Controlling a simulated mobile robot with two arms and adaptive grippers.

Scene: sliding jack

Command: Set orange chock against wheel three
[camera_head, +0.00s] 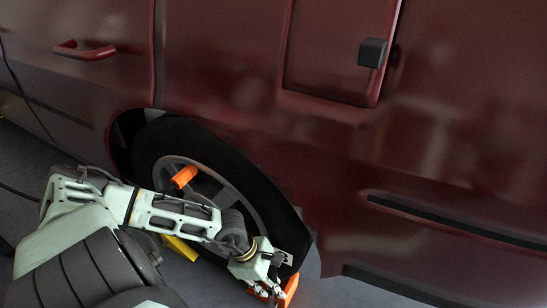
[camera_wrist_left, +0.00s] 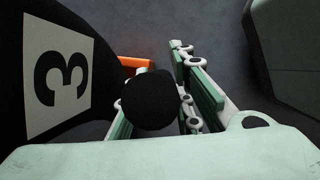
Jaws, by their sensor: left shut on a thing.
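Wheel three (camera_head: 262,195) is a black tyre with a grey spoked rim under the dark red vehicle. In the left wrist view its "3" label (camera_wrist_left: 60,85) shows on the left. My left gripper (camera_head: 268,286) is low, at the tyre's right-hand lower edge. The orange chock (camera_head: 291,288) is at the gripper, partly hidden behind it. In the left wrist view a dark round knob sits between the gripper's fingers (camera_wrist_left: 158,100), with orange of the chock (camera_wrist_left: 135,62) just beyond. The gripper is shut on the chock. I cannot tell whether the chock touches the tyre. My right gripper is not in view.
The dark red vehicle side (camera_head: 450,130) fills the upper view. An orange piece (camera_head: 184,176) sticks out at the wheel's rim. A yellow object (camera_head: 181,247) lies behind my left arm. Bare grey floor (camera_head: 335,291) shows right of the chock.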

